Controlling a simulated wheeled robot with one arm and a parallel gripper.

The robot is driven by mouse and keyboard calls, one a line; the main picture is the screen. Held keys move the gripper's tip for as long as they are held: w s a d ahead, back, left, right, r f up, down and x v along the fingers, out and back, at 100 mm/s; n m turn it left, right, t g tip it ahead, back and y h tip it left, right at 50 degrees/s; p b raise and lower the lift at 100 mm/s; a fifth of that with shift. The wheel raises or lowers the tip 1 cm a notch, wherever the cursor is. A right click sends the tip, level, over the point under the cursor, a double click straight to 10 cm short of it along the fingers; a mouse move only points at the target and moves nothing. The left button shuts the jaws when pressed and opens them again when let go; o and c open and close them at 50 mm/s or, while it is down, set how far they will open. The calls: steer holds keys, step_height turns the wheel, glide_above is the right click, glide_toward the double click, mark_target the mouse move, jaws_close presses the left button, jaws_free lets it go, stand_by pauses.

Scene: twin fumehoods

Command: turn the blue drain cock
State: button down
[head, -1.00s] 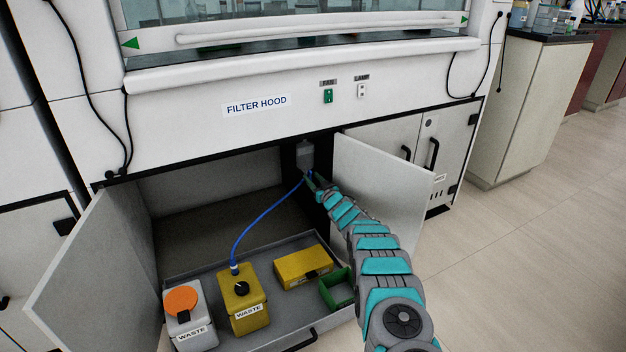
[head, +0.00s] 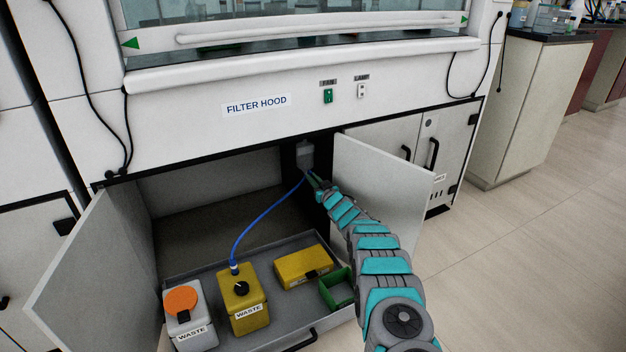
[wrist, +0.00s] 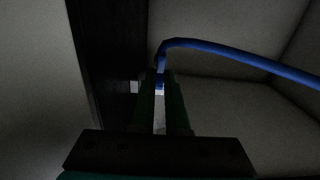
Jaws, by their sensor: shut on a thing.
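The blue drain cock (wrist: 160,80) shows as a small blue piece between my fingertips in the wrist view, just under the end of the blue hose. My gripper (wrist: 161,86) has its two dark green fingers closed on it, one on each side. In the head view my gripper (head: 312,174) is small and reaches up below the grey fitting (head: 305,155) at the top of the cabinet's dark post. The cock itself is too small and covered to make out there. The blue hose (head: 258,216) runs from that spot down to the yellow waste can (head: 243,305).
The open left door (head: 95,265) and open right door (head: 385,190) flank the cabinet; my arm passes beside the right one. A grey tray (head: 285,328) holds a white waste can (head: 188,325), a yellow box (head: 302,267) and a green bin (head: 337,290).

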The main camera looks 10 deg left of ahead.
steer(key=shift+m, duration=0.3)
steer(key=shift+w+d+f+m+b, duration=0.15)
steer(key=shift+m+b, duration=0.25)
steer(key=shift+m, duration=3.9)
steer(key=shift+w+d+m+b, duration=0.1)
steer(key=shift+m+b, duration=0.25)
steer(key=shift+m, duration=3.95)
steer(key=c, duration=0.9)
jaws_free()
steer(key=shift+s, duration=0.25)
